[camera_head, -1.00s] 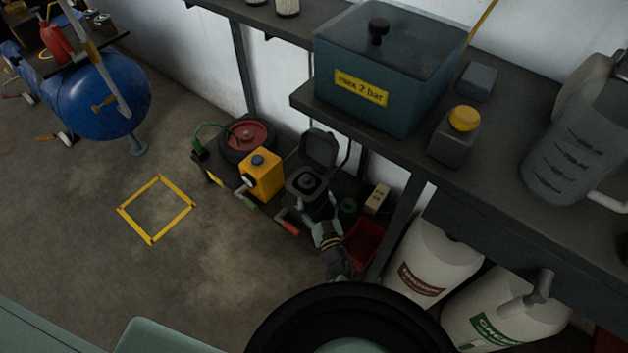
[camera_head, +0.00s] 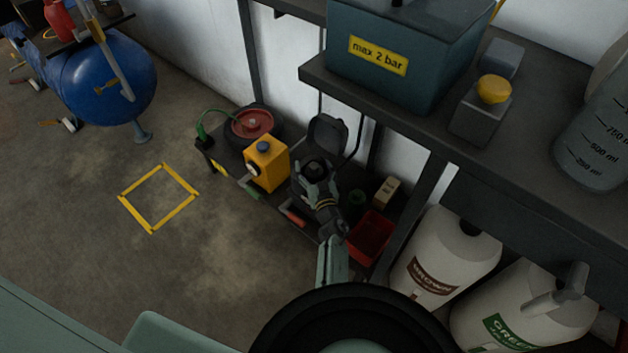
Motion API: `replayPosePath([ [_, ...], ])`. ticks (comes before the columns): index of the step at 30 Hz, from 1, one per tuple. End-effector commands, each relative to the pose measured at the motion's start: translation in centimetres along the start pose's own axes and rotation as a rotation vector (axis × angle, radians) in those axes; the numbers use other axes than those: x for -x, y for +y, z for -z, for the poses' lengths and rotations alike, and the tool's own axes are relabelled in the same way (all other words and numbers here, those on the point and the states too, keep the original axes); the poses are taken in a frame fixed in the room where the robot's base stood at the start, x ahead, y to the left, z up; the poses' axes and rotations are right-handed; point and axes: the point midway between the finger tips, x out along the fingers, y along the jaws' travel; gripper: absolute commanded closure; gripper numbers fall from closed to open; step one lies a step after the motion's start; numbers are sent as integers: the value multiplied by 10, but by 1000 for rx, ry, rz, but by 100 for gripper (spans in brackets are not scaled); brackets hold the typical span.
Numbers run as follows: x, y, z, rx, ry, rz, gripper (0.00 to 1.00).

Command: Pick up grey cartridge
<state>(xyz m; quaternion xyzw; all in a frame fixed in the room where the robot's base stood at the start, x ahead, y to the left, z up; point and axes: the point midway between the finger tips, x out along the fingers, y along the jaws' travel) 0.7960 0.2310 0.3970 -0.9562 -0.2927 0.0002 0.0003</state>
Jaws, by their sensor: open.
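A dark grey round-topped piece (camera_head: 315,168), which looks like the grey cartridge, sits in a dark housing with its lid (camera_head: 328,131) standing open, on the low rack. My gripper (camera_head: 315,179) is open over the housing, with its fingers close around the near side of the round top. I cannot tell whether the fingers touch it. My gripper and wrist hide most of the housing and the lower part of the piece.
A yellow canister (camera_head: 267,165) stands close left of my gripper, and a red bin (camera_head: 371,238) is to the right. A red-handled tool (camera_head: 292,216) lies in front. The upper shelf (camera_head: 400,107) overhangs at the right. Floor around the yellow square (camera_head: 158,198) is clear.

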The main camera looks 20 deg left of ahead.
Motion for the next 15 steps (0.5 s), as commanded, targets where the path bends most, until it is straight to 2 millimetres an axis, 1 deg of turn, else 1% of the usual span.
replayPosePath([
  [5, 0, 0, 1, 0, 0, 0, 28],
  [15, 0, 0, 1, 1, 0, 0, 51],
])
